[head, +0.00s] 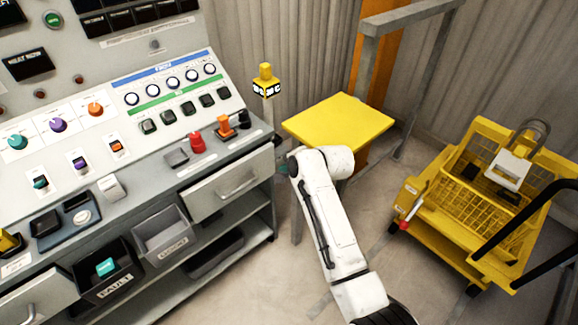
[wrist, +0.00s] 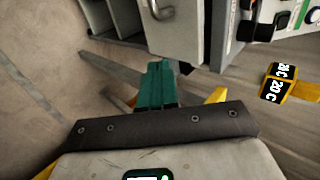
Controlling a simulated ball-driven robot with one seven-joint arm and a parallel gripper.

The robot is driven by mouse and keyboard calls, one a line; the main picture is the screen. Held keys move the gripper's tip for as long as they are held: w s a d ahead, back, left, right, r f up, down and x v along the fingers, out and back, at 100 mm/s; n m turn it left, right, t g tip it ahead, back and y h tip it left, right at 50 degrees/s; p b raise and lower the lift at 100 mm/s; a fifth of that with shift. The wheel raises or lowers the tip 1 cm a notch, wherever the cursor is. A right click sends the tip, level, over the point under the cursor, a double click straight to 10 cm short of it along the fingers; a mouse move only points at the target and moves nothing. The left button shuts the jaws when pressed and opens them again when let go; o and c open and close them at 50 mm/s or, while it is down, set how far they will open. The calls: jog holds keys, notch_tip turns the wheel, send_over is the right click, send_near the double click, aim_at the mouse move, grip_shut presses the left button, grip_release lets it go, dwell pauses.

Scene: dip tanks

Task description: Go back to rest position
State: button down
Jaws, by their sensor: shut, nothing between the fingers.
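My white arm reaches up from the bottom of the head view, and its end is beside the right end of the control console (head: 200,140). My gripper (head: 283,168) is mostly hidden there behind my own arm. In the wrist view, the teal fingers of my gripper (wrist: 158,72) are together with nothing between them. They point toward the console's lower front, below a drawer handle (wrist: 160,9). They appear apart from it.
A yellow table (head: 340,122) stands just behind my arm. A yellow marker (head: 265,78) on a post, labelled "20 C" in the wrist view (wrist: 278,85), stands beside the console. A yellow cart (head: 430,205) is at right.

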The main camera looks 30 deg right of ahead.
jog(key=s+d+f+n+g+h+p, duration=0.1)
jog(key=s+n+g, duration=0.3)
jog(key=s, duration=1.8)
jog(key=s+f+n+g+h+p, duration=0.1)
jog(key=s+n+g, duration=0.3)
jog(key=s+n, duration=0.6)
jog(key=s+p, duration=0.1)
jog(key=s, duration=1)
jog(key=shift+s+d+f+n+h, duration=0.3)
jog(key=shift+s+d+f, duration=0.05)
jog(key=shift+s+d, duration=0.05)
jog(key=c, duration=1.8)
grip_release()
